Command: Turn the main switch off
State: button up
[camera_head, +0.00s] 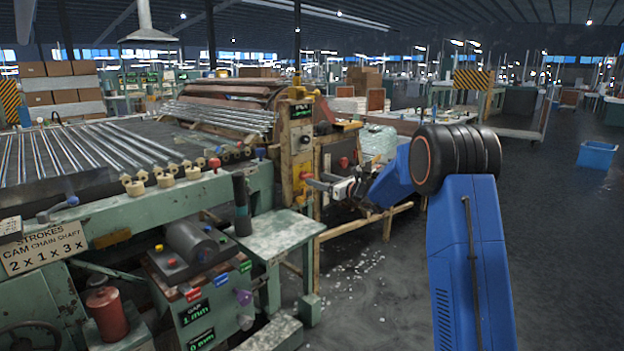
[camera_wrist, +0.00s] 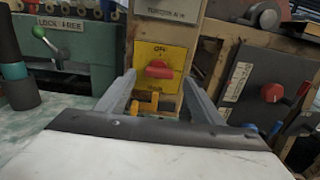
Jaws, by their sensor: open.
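The main switch appears to be the red knob (camera_wrist: 159,69) on a yellow plate (camera_wrist: 178,53) in the wrist view. Its grip lies roughly horizontal. Lettering shows above and below it but is too blurred to read surely. The yellow plate also shows in the head view (camera_head: 301,163), on the upright post of the machine. My gripper (camera_wrist: 159,82) is open and empty, pointing at the plate, with one finger on each side of the knob in the picture. In the head view my gripper (camera_head: 316,184) is close in front of the post. I cannot tell whether it touches anything.
Right of the switch, a grey box (camera_wrist: 258,75) carries another red knob (camera_wrist: 272,92). Left are a green panel (camera_wrist: 75,40) and a dark cylinder (camera_wrist: 20,90) on a pale green table (camera_head: 280,232). An orange bracket (camera_wrist: 150,104) sits below the switch. Open floor lies right.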

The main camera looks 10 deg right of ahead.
aim_at(310, 177)
jog(key=shift+x, duration=2.2)
jog(key=c, duration=1)
